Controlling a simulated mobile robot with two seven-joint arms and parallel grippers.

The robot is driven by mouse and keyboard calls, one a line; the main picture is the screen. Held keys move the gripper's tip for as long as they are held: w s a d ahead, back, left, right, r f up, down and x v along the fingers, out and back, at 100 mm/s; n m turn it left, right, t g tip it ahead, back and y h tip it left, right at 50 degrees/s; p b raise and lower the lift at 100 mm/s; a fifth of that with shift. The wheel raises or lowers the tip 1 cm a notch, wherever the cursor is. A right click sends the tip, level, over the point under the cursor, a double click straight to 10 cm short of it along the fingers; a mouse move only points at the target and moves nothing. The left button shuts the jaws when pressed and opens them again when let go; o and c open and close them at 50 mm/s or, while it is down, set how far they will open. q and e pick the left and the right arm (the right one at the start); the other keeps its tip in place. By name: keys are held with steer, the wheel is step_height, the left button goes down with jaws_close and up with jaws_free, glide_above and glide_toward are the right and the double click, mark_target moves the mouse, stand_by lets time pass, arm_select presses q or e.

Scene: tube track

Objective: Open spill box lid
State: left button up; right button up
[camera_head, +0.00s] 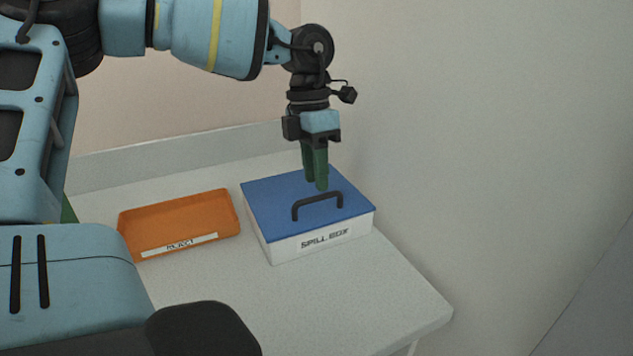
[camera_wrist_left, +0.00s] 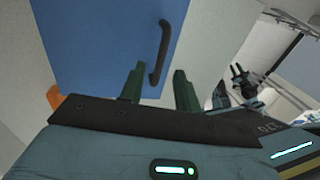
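The spill box (camera_head: 320,240) is white with a printed label and stands on the light counter near the right wall. Its blue lid (camera_head: 275,205) lies flat and shut on top, with a black arched handle (camera_head: 318,200) near the front edge. The lid (camera_wrist_left: 95,45) and handle (camera_wrist_left: 160,52) also show in the left wrist view. My left gripper (camera_head: 316,186) points down just above and behind the handle. Its green fingers (camera_wrist_left: 158,85) are apart with nothing between them; the handle's end appears near the gap. My right gripper is not in the head view.
An orange tray (camera_head: 180,216) with a label stands left of the box on the counter (camera_head: 300,300). The wall (camera_head: 450,120) rises close to the right of the box. The counter in front of the box is clear.

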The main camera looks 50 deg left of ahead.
arm_select(q)
steer(key=shift+d+f, duration=0.2)
steer(key=shift+f, duration=1)
steer(key=shift+s, duration=0.1)
jaws_close()
